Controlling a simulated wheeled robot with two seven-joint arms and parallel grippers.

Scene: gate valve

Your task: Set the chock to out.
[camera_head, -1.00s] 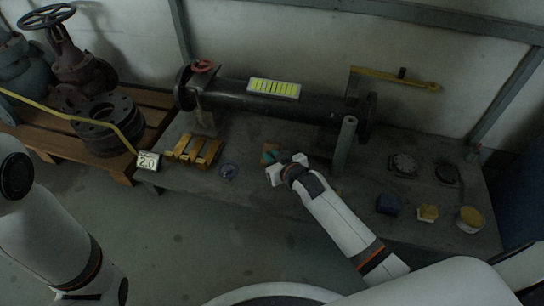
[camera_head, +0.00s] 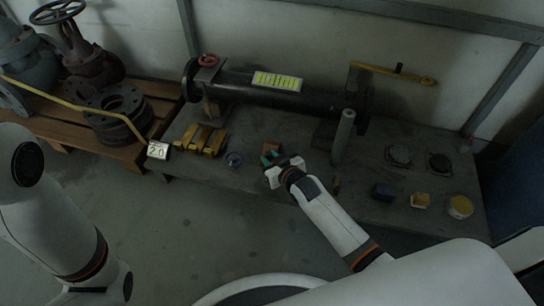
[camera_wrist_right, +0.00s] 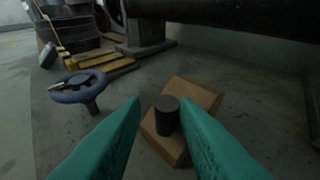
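A brown wooden block with a short dark round peg on top (camera_wrist_right: 166,115), which looks like the chock, lies on the grey bench. In the head view the block (camera_head: 271,148) is just beyond my right gripper (camera_head: 268,160). In the right wrist view my right gripper's two teal fingers (camera_wrist_right: 160,118) are apart. The peg shows between them, closer to the right finger. I cannot tell whether either finger touches it. Part of the block is hidden by the fingers. My left arm is at the left of the head view; its gripper does not show.
Behind the block runs a black pipe (camera_head: 240,87) with flanges and a grey upright post (camera_head: 343,137). Yellow wedge pieces (camera_head: 207,140) and a small blue handwheel (camera_wrist_right: 78,87) are to the left.

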